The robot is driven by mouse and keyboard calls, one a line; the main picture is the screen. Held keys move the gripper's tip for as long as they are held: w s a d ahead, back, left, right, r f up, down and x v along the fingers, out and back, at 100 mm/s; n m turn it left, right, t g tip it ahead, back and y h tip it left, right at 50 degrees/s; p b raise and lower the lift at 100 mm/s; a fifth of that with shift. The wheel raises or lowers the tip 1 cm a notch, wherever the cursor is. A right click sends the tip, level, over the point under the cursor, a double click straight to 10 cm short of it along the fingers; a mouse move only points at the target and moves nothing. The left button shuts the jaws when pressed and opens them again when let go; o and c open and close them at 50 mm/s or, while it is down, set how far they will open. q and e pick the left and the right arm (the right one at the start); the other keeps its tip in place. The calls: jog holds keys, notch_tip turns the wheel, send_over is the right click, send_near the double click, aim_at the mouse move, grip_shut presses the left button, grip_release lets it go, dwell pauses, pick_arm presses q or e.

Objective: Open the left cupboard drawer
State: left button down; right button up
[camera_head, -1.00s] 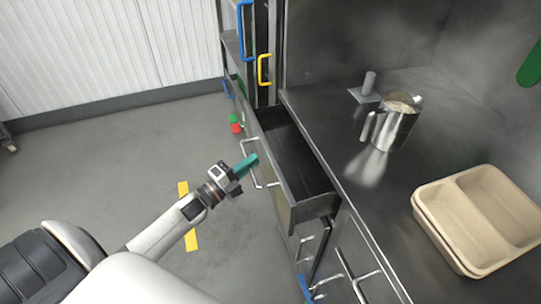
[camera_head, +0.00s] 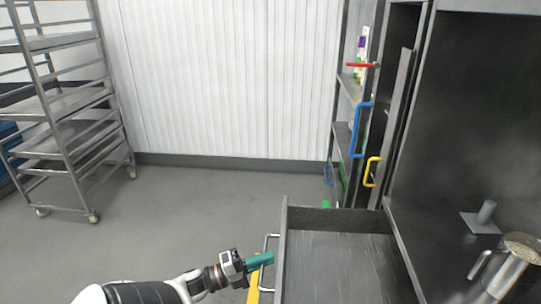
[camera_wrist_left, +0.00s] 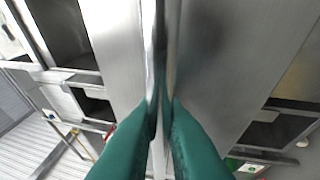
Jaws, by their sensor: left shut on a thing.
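The cupboard drawer (camera_head: 283,235) stands pulled out and open, and the visible part of its grey interior is empty. Its metal bar handle (camera_head: 269,240) is on the front panel. My left gripper (camera_head: 271,258), with teal fingers, is at this handle, reaching in from the left. In the left wrist view the teal fingers (camera_wrist_left: 162,110) are shut on the upright bar handle (camera_wrist_left: 160,45), against the bare metal panel. The near end of the drawer is cut off by the lower picture edge. My right gripper is not in view.
A metal jug (camera_head: 508,268) of rice stands on the steel counter at right. A wheeled rack (camera_head: 65,120) stands far left. The floor (camera_head: 180,210) between is clear.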

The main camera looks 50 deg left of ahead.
pick_arm(q)
jog(key=c, duration=1.5)
grip_release()
jog(key=b+v, duration=0.2)
jog(key=v, duration=1)
